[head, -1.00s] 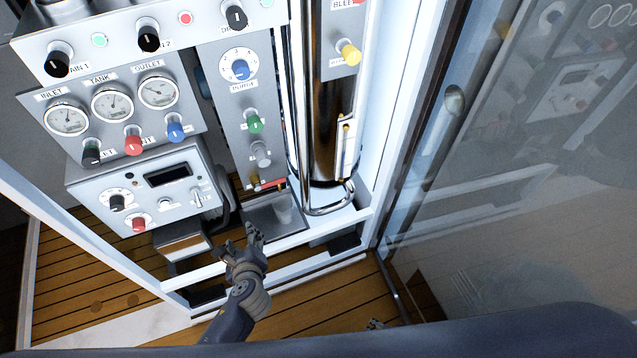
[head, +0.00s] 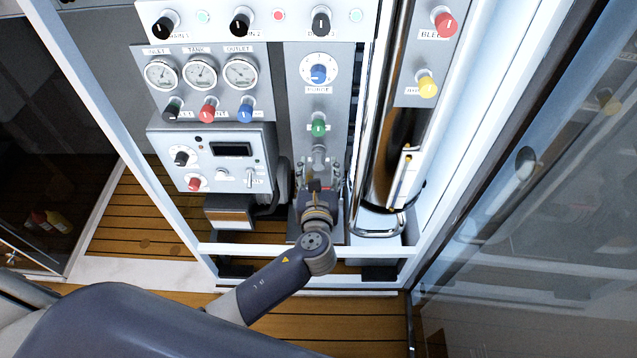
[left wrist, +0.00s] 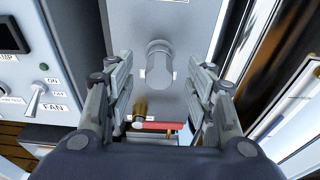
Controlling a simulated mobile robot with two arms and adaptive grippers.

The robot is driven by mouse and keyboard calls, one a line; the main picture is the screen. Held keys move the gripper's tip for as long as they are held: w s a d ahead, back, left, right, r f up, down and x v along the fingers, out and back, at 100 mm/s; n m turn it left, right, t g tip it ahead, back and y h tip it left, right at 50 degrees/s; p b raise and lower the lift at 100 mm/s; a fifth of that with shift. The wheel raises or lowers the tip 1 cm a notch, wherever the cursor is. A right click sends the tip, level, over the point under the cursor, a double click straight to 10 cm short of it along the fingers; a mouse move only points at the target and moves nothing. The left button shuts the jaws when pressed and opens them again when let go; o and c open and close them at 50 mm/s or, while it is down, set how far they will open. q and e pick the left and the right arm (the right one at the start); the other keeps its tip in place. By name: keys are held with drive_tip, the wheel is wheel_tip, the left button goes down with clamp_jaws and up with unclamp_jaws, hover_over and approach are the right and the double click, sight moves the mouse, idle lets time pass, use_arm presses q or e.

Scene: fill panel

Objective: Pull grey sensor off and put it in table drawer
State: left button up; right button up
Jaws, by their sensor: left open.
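The grey sensor (head: 319,156) is a short grey cylinder on the narrow vertical panel, just below a green knob. In the left wrist view the sensor (left wrist: 159,64) sticks out of the panel near the picture's middle. My left gripper (head: 320,174) is in front of the panel at the sensor's lower part. In the left wrist view my left gripper (left wrist: 161,82) is open, one finger on each side of the sensor, with visible gaps. The gripper hides part of the lower panel in the head view. I cannot make out a table drawer for certain. My right gripper is out of view.
A red-handled valve (left wrist: 162,126) lies just below the sensor, between the fingers. A control box (head: 212,158) with a fan switch stands to the left. A shiny metal cylinder (head: 381,165) stands close on the right. A white frame bar (head: 270,250) crosses below.

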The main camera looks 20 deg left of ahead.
sight(318, 166)
use_arm(q)
drive_tip(key=shift+x, duration=1.6)
drive_tip(key=c, duration=1.1)
drive_tip(key=shift+c, duration=0.2)
drive_tip(key=shift+s, duration=0.15)
drive_tip(key=shift+f+p+v, duration=0.2)
drive_tip(key=shift+p+v, duration=0.25)
drive_tip(key=shift+v, duration=0.75)
drive_tip(key=shift+f+p+v, duration=0.25)
drive_tip(key=shift+p+v, duration=0.2)
drive_tip(key=shift+v, duration=0.7)
drive_tip(key=shift+s, duration=0.1)
